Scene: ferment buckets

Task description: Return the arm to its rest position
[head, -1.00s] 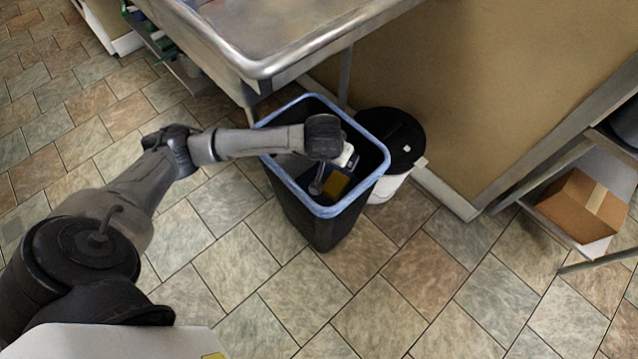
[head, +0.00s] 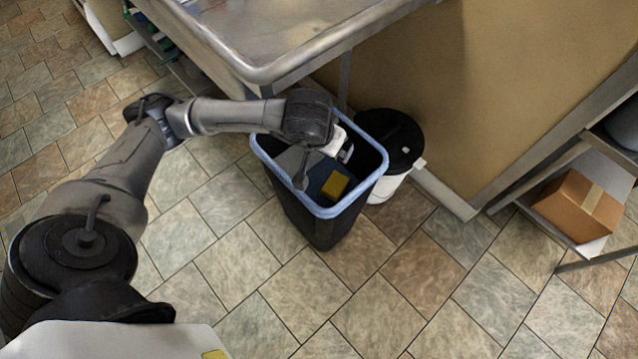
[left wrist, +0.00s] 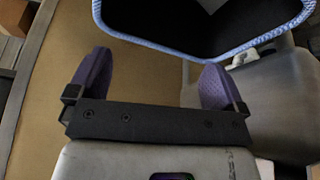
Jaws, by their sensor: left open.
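My left arm reaches in from the left in the head view, and its gripper (head: 322,167) is over the opening of a black bin with a blue rim (head: 325,232). In the left wrist view the two purple fingers of the gripper (left wrist: 158,70) stand wide apart with nothing between them. The bin's blue rim and dark opening (left wrist: 200,25) show beyond the fingers. My right gripper is in neither view.
A yellow item (head: 335,185) lies inside the bin. A white bucket with a black lid (head: 393,138) stands beside it. A metal table (head: 290,62) is above and behind. A cardboard box (head: 578,205) sits on a shelf at the right. Tiled floor in front is clear.

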